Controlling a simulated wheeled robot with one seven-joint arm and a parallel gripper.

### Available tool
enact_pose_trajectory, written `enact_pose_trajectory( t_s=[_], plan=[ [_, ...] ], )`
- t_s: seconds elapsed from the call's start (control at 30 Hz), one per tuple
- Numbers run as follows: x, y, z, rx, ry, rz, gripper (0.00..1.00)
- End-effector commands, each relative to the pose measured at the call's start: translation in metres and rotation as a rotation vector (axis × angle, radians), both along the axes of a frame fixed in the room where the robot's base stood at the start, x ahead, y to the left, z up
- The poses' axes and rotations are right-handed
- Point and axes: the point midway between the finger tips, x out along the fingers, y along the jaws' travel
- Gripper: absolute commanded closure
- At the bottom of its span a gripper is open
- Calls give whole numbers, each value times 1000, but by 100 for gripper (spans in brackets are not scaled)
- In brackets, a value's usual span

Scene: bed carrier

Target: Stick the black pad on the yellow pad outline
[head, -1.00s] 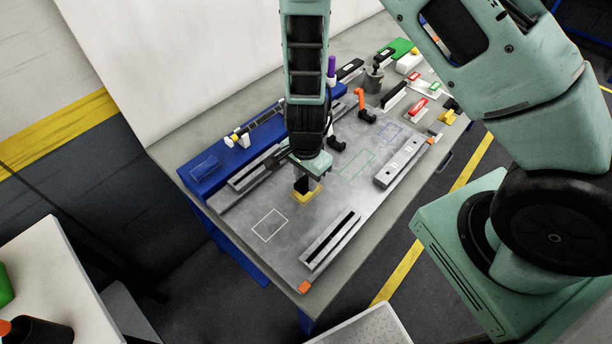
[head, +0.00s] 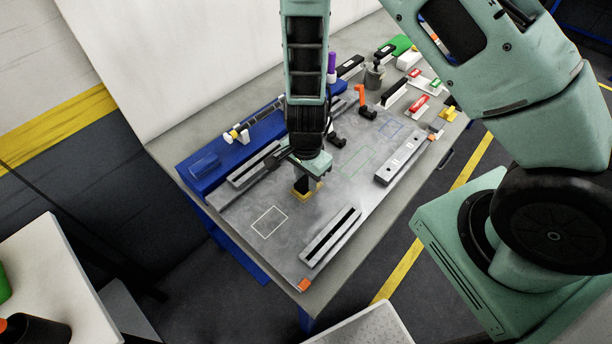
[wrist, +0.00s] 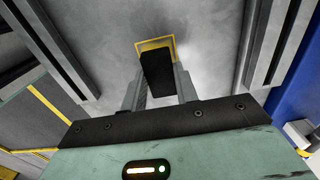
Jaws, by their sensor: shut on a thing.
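The black pad (wrist: 157,73) is held between the two fingers of my gripper (wrist: 160,88). In the head view the black pad (head: 301,185) hangs below my gripper (head: 304,170), over the yellow pad outline (head: 316,193). In the wrist view the yellow pad outline (wrist: 157,42) shows around the pad's far end. Much of the outline is hidden behind the pad and gripper. I cannot tell whether the pad touches the grey plate.
A white outline (head: 269,221) lies left on the grey plate (head: 285,245), a green one (head: 357,161) and a blue one (head: 390,130) right. Raised rails (head: 331,237) and (head: 403,158) line the front edge. A blue block (head: 204,165) and an orange-handled clamp (head: 363,100) stand behind.

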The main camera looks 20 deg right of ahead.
Motion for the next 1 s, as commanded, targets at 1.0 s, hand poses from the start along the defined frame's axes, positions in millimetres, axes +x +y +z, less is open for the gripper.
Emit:
enact_pose_trajectory(
  t_s=[1.0],
  plan=[
    [0,0,-12,0,0,0,87]
  ],
)
